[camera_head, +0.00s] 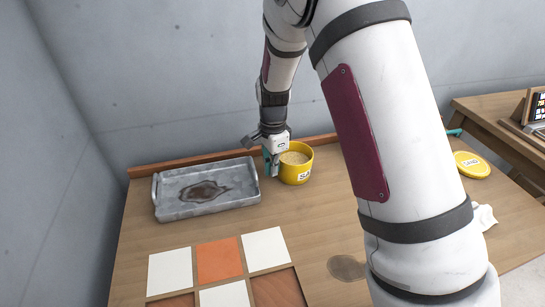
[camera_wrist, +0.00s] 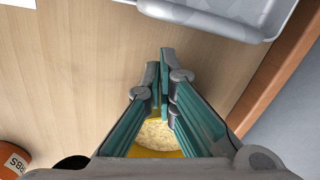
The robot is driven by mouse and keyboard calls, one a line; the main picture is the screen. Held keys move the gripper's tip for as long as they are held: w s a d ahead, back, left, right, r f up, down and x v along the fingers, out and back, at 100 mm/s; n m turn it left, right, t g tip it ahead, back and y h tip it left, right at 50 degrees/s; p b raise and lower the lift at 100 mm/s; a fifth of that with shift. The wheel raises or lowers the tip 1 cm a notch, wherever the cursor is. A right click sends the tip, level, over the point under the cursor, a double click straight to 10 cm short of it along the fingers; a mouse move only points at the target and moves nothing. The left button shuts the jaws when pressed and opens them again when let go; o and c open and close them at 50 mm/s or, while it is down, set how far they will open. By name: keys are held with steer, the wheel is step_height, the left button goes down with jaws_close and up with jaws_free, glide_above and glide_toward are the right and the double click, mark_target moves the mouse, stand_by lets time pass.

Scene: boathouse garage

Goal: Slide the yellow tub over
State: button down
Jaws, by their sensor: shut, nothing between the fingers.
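The yellow tub (camera_head: 297,175) stands upright on the wooden table near its back edge, just right of a grey tray. It is open at the top and filled with pale sand-like grains, with a white label on its front. My gripper (camera_head: 271,163) is shut and empty, low at the tub's left side, between the tub and the tray. I cannot tell whether it touches the tub. In the wrist view my gripper (camera_wrist: 165,88) has its fingers together, and part of the tub (camera_wrist: 160,154) shows behind them, mostly hidden by the gripper.
The grey tray (camera_head: 163,213) with a dark stain lies at the left. White and orange tiles (camera_head: 219,260) lie in front. A yellow lid (camera_head: 471,165) and a white cloth (camera_head: 483,218) are at the right. An orange labelled container (camera_wrist: 12,160) shows in the wrist view.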

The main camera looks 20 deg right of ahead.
mark_target(282, 173)
steer(key=shift+f, duration=1.1)
steer(key=shift+w+d, duration=0.2)
steer(key=shift+d, duration=0.6)
steer(key=shift+w+d, duration=0.15)
steer(key=shift+d, duration=0.6)
steer(key=shift+r, duration=0.1)
